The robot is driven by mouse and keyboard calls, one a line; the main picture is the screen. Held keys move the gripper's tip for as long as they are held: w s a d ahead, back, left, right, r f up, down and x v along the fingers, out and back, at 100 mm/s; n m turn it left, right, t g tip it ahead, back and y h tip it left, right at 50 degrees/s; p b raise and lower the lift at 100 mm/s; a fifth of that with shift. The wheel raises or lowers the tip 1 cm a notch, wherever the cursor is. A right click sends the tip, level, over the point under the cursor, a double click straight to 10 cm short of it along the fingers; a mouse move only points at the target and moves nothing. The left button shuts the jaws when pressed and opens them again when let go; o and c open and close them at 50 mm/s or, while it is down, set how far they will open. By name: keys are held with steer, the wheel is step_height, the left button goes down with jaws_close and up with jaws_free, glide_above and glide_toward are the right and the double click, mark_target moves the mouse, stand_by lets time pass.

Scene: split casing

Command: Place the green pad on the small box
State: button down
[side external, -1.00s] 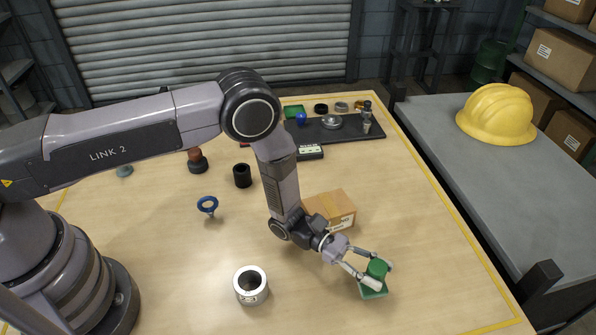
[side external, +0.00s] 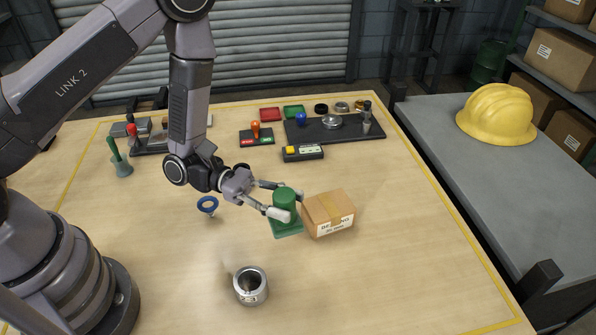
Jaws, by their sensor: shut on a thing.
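My gripper (side external: 286,204) is shut on a green piece (side external: 285,207) with a round upright body and a flat square base. The piece is roughly upright, just left of the small cardboard box (side external: 329,214). I cannot tell whether its base touches the table or the box's side. The box stands closed on the table, with a label on its front and nothing on top.
A silver ring-shaped cylinder (side external: 250,286) stands at the front. A blue ring (side external: 207,205) is left of my gripper. A black tray (side external: 350,133) with several parts and a small control box (side external: 302,153) are behind. The table right of the cardboard box is clear.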

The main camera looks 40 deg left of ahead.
steer(key=w+a+r+n+t+y, duration=0.1)
steer(key=w+a+r+n+t, duration=0.25)
steer(key=a, duration=0.35)
glide_above(329, 205)
steer(key=shift+m+t, duration=0.35)
steer(key=f, duration=0.9)
steer(key=shift+s+a, duration=0.25)
steer(key=shift+s, duration=0.05)
steer(key=shift+w+d+f, duration=0.1)
steer(key=shift+w+f, duration=0.05)
steer(key=shift+f, duration=0.05)
steer(key=shift+w+d+f, duration=0.1)
steer(key=shift+w+f, duration=0.1)
steer(key=shift+f, duration=1.6)
steer(key=shift+f, duration=0.15)
steer(key=c, duration=0.7)
jaws_free()
